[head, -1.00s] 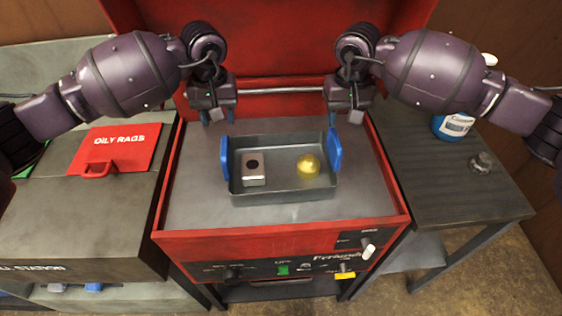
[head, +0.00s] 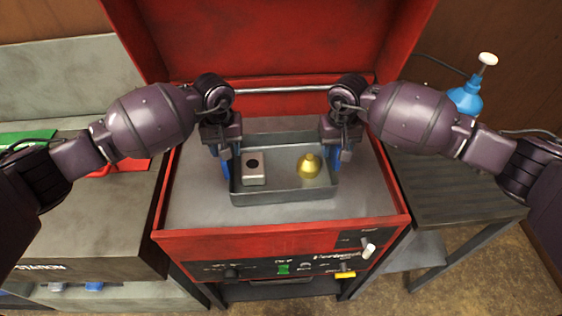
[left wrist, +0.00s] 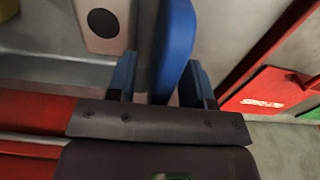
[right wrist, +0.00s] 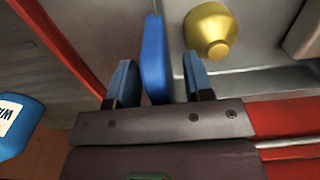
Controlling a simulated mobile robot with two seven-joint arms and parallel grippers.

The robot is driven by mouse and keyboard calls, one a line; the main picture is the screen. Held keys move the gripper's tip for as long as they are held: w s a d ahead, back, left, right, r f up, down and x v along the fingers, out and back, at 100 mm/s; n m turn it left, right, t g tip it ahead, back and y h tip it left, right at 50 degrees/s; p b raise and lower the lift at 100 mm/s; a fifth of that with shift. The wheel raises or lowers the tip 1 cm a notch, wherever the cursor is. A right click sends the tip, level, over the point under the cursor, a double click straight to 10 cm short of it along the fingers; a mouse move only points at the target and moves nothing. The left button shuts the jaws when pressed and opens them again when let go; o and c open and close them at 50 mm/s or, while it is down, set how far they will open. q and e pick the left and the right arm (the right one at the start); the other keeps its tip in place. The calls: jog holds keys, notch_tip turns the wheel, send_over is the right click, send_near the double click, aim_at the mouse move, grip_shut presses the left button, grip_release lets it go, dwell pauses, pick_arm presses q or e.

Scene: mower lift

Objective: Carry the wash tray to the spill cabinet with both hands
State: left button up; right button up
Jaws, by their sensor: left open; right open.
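The grey wash tray (head: 285,197) sits on the metal top of the red cabinet. It holds a pale block with a dark round spot (head: 253,168) and a brass-coloured rounded part (head: 309,166). My left gripper (head: 226,160) is at the tray's left blue handle; in the left wrist view its open fingers stand on both sides of the handle (left wrist: 174,50). My right gripper (head: 340,155) is at the right blue handle; in the right wrist view its open fingers stand on both sides of that handle (right wrist: 154,58). Neither gripper is closed on its handle.
The red cabinet (head: 280,242) has a raised lid behind the tray and a front panel with controls. A bench with a partly hidden red lid stands left. A dark side table (head: 450,195) stands right, and a blue bottle (head: 466,95) shows behind my right arm.

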pick_arm(q)
jog(key=shift+f, duration=0.15)
pick_arm(e)
jog(key=shift+f, duration=0.1)
pick_arm(q)
grip_shut()
pick_arm(e)
grip_shut()
